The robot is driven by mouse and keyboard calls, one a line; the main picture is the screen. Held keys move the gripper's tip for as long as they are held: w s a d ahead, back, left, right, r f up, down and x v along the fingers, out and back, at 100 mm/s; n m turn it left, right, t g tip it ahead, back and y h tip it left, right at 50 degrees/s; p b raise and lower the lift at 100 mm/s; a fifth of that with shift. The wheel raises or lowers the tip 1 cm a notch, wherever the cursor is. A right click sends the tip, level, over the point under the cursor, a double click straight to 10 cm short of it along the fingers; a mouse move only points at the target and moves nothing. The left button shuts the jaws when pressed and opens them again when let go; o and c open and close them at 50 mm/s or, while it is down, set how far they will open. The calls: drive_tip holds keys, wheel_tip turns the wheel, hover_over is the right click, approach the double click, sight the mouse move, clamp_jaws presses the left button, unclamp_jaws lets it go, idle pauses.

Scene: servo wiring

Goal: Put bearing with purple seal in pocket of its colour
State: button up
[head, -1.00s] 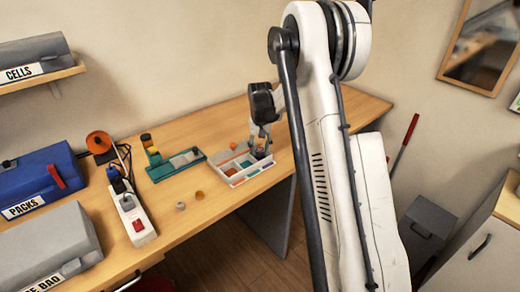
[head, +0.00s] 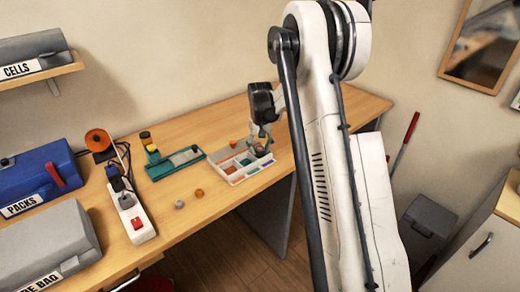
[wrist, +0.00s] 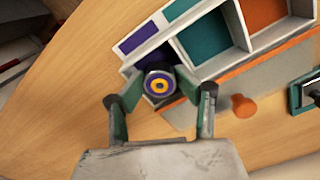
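The tray also has teal (wrist: 205,35), orange (wrist: 262,12) and purple (wrist: 140,38) pockets. In the head view my gripper (head: 262,150) is at the tray's right part and hides the bearing.
A grey part (head: 179,204) and an orange part (head: 199,192) lie near the table's front edge. A teal holder (head: 160,171), a power strip (head: 134,216) and an orange spool (head: 98,140) stand to the left.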

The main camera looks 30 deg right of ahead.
sight(260, 149)
drive_tip(key=shift+r+p, duration=0.6)
drive_tip(key=shift+r, duration=0.15)
wheel_tip(260, 149, up, 11)
drive_tip(key=s+a+r+t, duration=0.2)
drive_tip(key=s+a+r, duration=0.5)
drive_tip(key=r, duration=0.2)
drive_tip(key=s+a+r+n+t, duration=0.2)
drive_tip(key=s+a+r, duration=0.3)
drive_tip(key=s, duration=0.5)
drive_tip(key=s+a+f+t, duration=0.1)
drive_tip(key=s+a, duration=0.2)
drive_tip(key=s, duration=0.3)
drive_tip(key=s+a+f+t, duration=0.1)
drive_tip(key=s+a+f, duration=0.1)
drive_tip(key=s, duration=0.4)
drive_tip(key=s+a+f+n+t, duration=0.1)
drive_tip(key=s+a, duration=0.2)
drive_tip(key=s, duration=0.3)
drive_tip(key=shift+s+a+f+b, duration=0.15)
drive_tip(key=shift+a+f+b, duration=0.1)
drive_tip(key=shift+a+b, duration=0.2)
